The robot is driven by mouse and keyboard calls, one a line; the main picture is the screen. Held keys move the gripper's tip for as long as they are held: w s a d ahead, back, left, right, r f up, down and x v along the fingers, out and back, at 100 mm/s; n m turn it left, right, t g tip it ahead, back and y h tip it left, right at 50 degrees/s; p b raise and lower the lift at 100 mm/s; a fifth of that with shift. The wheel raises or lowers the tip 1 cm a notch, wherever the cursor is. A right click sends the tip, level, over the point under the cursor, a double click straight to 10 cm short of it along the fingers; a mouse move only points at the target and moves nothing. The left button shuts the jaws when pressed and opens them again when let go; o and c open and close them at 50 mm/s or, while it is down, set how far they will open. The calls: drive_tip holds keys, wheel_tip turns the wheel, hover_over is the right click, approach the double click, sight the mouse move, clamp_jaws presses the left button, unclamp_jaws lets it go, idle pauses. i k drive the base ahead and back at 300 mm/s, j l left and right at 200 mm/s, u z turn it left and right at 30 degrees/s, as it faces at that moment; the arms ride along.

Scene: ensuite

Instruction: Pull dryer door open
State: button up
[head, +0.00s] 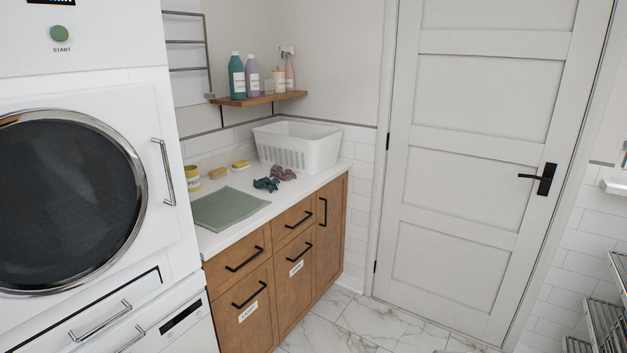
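The dryer door (70,200) is at the left in the head view, a round dark window with a chrome ring on a white front. It appears closed. Its upright chrome handle (164,171) is on the right side of the door. A green START button (60,33) sits above the door. My gripper is not in view.
To the right stands a wooden cabinet (287,270) with black handles and a white counter holding a green mat (229,209), a white basket (297,146), cloths and small items. A closed white door (482,150) and wire racks (606,325) are farther right. Marble floor shows between.

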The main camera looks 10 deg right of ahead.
sight(88, 193)
drive_tip(key=u, duration=1.35)
